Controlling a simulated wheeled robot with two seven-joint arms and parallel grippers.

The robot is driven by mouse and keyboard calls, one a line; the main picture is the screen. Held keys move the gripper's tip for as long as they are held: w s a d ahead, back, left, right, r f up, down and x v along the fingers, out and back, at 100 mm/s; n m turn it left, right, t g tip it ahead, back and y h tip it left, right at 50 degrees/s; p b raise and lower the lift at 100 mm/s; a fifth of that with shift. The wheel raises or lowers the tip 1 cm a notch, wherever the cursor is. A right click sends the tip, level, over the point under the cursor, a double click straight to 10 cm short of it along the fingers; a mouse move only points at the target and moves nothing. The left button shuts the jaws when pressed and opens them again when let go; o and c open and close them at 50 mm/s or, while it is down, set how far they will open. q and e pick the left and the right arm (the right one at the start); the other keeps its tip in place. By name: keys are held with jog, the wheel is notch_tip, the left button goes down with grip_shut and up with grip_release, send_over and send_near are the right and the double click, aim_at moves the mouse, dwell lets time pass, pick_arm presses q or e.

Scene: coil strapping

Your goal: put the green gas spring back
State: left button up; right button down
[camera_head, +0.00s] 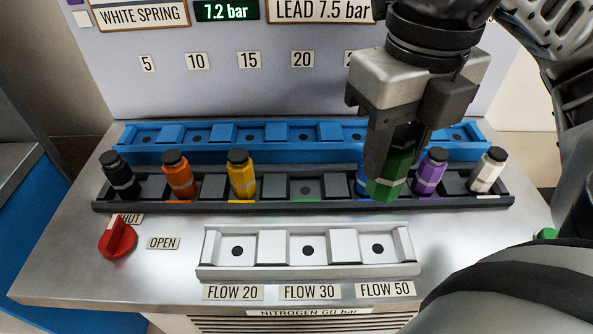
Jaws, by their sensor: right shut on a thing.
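My right gripper (398,150) comes in from the upper right and is shut on the green gas spring (385,188). It holds the spring roughly upright, in front of the blue spring (362,181), which is mostly hidden. The dark rack (270,205) runs across the bench. It has an empty slot (306,188) with a green mark on its front edge, left of the held spring. I cannot tell whether the spring's lower end touches the rack. My left gripper is not in view.
Black (120,177), orange (179,177), yellow (241,177), purple (430,173) and white (489,171) springs stand in the dark rack. Behind is an empty-looking blue rack (230,150); in front, an empty white three-slot rack (307,271). A red valve handle (118,240) is at left.

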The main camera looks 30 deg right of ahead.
jog(key=shift+w+a+r+p, duration=0.1)
jog(key=shift+w+p, duration=0.4)
jog(key=shift+p, duration=0.55)
jog(key=shift+w+f+p, duration=0.25)
jog(key=shift+w+p, duration=0.05)
jog(key=shift+p, duration=0.2)
jog(key=w+f, duration=0.4)
jog(key=w+f+p, duration=0.1)
jog(key=w+f, duration=0.3)
jog(key=w+a+f, duration=0.1)
jog(key=w+f, duration=0.3)
jog(key=shift+a+f+p, duration=0.1)
jog(key=shift+f+p, duration=0.15)
jog(key=shift+p, duration=0.05)
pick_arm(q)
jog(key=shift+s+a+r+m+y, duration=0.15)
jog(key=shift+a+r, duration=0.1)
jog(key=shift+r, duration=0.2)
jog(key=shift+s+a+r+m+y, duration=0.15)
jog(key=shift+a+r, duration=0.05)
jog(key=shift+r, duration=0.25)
pick_arm(e)
jog(key=shift+f, duration=0.2)
jog(key=c, duration=0.9)
grip_release()
jog(key=shift+s, duration=0.1)
jog(key=shift+c, duration=0.2)
